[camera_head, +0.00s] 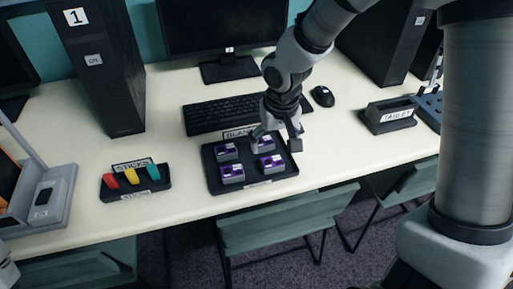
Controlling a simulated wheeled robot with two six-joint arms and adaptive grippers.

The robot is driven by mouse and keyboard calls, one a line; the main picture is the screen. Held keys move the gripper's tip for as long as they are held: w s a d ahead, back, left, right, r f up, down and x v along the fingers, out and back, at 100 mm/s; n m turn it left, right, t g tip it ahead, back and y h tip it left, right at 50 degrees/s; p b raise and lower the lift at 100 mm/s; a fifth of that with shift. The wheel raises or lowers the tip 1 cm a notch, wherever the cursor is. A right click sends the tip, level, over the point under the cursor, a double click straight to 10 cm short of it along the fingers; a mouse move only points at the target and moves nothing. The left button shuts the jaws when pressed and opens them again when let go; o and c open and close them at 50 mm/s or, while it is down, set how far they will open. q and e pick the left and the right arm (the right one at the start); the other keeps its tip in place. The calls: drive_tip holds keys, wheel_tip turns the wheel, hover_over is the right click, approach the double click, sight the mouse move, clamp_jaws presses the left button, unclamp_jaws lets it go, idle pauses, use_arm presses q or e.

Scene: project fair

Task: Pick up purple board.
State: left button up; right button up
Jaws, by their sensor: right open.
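Several purple boards sit in a dark tray labelled "BLANK" (240,186) on the white desk. They are a back left board (227,151), a back right board (263,144), a front left board (232,174) and a front right board (271,164). My right gripper (277,139) is open, its fingers pointing down over the back right part of the tray. It partly covers the back right board; I cannot tell whether it touches that board. My left gripper is not in view.
A keyboard (222,112) and mouse (323,96) lie behind the tray. A sticks tray (148,186) stands left, a "TABLET" holder (390,117) right. A black computer tower (103,90) stands back left. Chairs (285,220) are at the front edge. The desk between the trays is clear.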

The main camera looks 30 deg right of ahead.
sight(272, 161)
drive_tip(key=shift+w+f, duration=0.1)
drive_tip(key=shift+f, duration=0.15)
drive_tip(key=shift+s+f+b, duration=0.45)
drive_tip(key=shift+f+b, duration=0.05)
drive_tip(key=shift+f, duration=0.35)
drive_tip(key=f, duration=0.2)
drive_tip(key=w+f+b, duration=0.1)
drive_tip(key=f, duration=0.2)
drive_tip(key=shift+w, duration=0.1)
drive_tip(key=shift+r, duration=0.1)
drive_tip(key=c, duration=1.2)
